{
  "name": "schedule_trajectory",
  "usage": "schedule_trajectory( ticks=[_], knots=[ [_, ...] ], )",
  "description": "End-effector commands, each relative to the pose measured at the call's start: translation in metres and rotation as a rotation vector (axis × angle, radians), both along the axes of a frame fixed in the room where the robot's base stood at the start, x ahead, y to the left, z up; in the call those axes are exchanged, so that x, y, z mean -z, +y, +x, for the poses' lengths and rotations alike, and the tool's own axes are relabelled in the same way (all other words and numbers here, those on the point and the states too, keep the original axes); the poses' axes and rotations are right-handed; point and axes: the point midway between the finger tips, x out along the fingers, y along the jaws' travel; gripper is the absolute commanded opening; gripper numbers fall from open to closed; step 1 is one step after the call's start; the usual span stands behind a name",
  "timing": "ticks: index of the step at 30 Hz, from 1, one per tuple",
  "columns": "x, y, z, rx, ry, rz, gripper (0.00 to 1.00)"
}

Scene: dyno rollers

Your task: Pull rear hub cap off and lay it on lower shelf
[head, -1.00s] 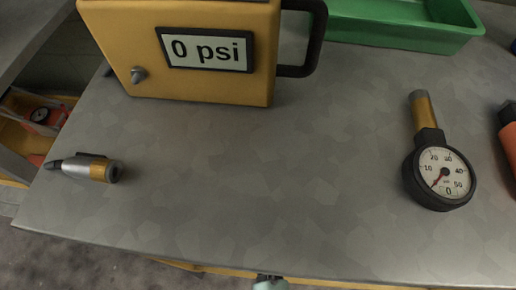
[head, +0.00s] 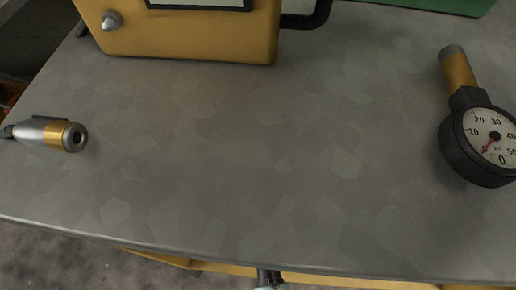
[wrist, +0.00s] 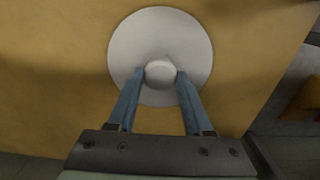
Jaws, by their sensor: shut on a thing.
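The hub cap (wrist: 130,45) shows in the wrist view as a round, pale grey-white disc with a small raised knob (wrist: 160,74) at its middle. My gripper (wrist: 160,76) has its two blue fingers closed on either side of that knob. Behind the disc is a flat yellow panel (wrist: 60,60). I cannot tell whether the disc still touches the panel. The hub cap is not visible in the head view, and the lower shelf cannot be made out.
The head view shows a grey bench top (head: 240,160), mostly clear in the middle. A yellow box (head: 190,40) with a black handle stands at the back. A dial gauge (head: 485,140) lies at right, a silver-and-gold fitting (head: 45,134) at left. A green tray (head: 440,5) is behind.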

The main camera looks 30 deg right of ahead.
Motion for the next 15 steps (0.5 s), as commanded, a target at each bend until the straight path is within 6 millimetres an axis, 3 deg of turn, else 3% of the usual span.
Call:
schedule_trajectory(
  ticks=[4, 5, 9, 10, 15],
  knots=[
    [-0.0009, -0.0001, 0.0001, 0.0, -0.001, -0.001, 0.0],
    [-0.0009, -0.0001, 0.0001, 0.0, -0.001, -0.001, 0.56],
    [-0.0009, -0.0001, 0.0002, 0.0, -0.001, -0.001, 0.81],
    [-0.0009, -0.0001, 0.0002, 0.0, -0.001, -0.001, 0.86],
    [-0.0008, 0.0, 0.0002, 0.0, -0.001, -0.001, 0.86]
  ],
)
